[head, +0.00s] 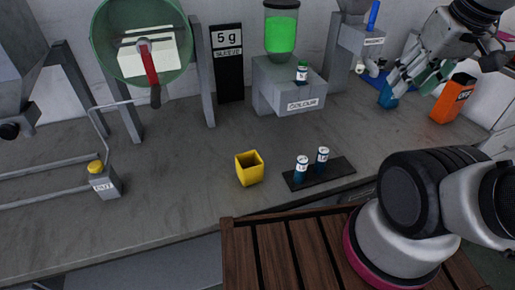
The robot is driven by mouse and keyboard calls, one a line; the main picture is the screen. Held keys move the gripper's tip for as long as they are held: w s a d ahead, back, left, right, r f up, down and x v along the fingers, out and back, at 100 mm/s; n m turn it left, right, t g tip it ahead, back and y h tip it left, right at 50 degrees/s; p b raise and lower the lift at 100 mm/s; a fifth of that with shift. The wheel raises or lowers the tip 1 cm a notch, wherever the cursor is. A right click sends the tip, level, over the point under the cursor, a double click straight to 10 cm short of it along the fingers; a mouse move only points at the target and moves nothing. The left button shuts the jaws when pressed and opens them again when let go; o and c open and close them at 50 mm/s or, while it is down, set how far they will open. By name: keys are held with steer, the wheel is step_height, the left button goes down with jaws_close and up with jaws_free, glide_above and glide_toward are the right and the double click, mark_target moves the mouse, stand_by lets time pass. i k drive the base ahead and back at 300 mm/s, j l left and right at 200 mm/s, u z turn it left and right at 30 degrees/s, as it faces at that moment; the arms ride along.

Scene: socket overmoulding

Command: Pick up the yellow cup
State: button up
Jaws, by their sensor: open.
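The yellow cup (248,168) is a small square open-topped cup standing upright on the grey bench, near the middle of the head view. Its opening faces up and it looks empty. My gripper (398,92) is at the upper right, well to the right of the cup and apart from it. Its fingers are open and point down and left, close to a blue object (388,96) on the bench. I cannot tell whether they touch it.
Right of the cup, a black tray (337,175) holds two small labelled vials. Behind stand the grey COLOUR dispenser (270,90) and a 5 g display (228,70). A CUT box (105,182) is at left, an orange container (453,98) at right. Bench around the cup is clear.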

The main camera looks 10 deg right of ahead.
mark_target(249, 164)
steer(key=k+j+u, duration=0.1)
steer(key=u, duration=0.35)
steer(key=k+j+u, duration=0.2)
steer(key=u, duration=0.25)
